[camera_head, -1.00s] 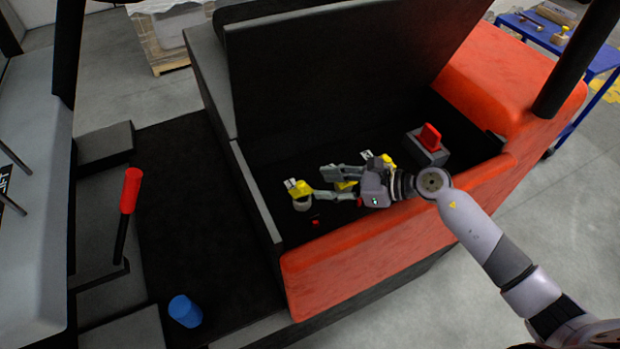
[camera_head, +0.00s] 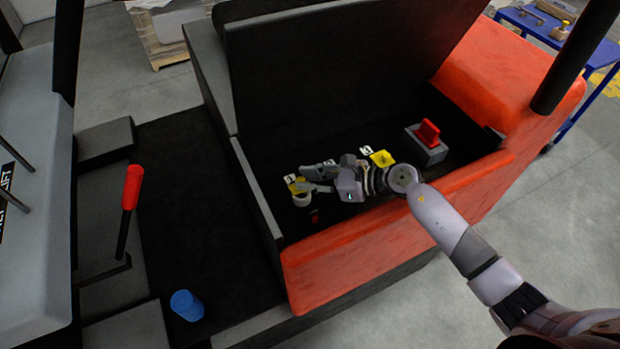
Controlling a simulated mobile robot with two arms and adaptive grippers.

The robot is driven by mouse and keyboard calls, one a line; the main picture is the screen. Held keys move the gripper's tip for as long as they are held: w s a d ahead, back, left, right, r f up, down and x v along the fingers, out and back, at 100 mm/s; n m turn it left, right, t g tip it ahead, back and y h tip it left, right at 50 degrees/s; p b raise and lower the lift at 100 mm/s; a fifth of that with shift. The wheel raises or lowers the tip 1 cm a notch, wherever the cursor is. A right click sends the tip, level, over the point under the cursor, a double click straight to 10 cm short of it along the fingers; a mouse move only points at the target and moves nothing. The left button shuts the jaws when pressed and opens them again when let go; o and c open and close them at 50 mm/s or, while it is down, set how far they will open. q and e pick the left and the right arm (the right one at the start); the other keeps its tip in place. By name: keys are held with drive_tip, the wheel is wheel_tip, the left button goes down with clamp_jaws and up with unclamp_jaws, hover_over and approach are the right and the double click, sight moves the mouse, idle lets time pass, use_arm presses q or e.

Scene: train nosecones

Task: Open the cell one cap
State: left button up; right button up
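The cell one cap is a yellow cap (camera_head: 296,186) on a pale round neck, at the left end of the compartment, beside a small white label. It looks closed. My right gripper (camera_head: 304,178) reaches in from the right, its fingers apart and its fingertips at the cap's right side. Whether they touch the cap is too small to tell. Another yellow cap (camera_head: 382,158) is to the right, behind my wrist. A middle label is partly covered by my gripper. My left gripper is not in view.
The dark raised lid (camera_head: 330,70) stands behind the compartment. A red connector (camera_head: 428,132) on a grey block sits at its right. The red body edge (camera_head: 370,245) lies in front. A red lever (camera_head: 131,188) and a blue cup-like object (camera_head: 186,306) are at left.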

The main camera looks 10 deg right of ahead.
clamp_jaws()
drive_tip(key=shift+r, duration=0.1)
drive_tip(key=shift+w+r+m+g+h+p, duration=0.3)
drive_tip(key=shift+w+r+g+h+p, duration=0.1)
drive_tip(key=shift+p, duration=0.75)
drive_tip(key=shift+w+a+r+m+g+h+p, duration=0.2)
drive_tip(key=shift+w+m+g+h+p, duration=0.15)
drive_tip(key=shift+g+p, duration=0.25)
drive_tip(key=shift+w, duration=0.15)
drive_tip(key=shift+w+a+m+g+h+p, duration=0.15)
drive_tip(key=shift+w+m+g+h+p, duration=0.2)
drive_tip(key=shift+g, duration=0.35)
drive_tip(key=shift+w+a+m+g+h+b, duration=0.15)
drive_tip(key=shift+w+m+g+h+b, duration=0.25)
drive_tip(key=shift+w+m+g+b, duration=0.25)
drive_tip(key=shift+s, duration=0.1)
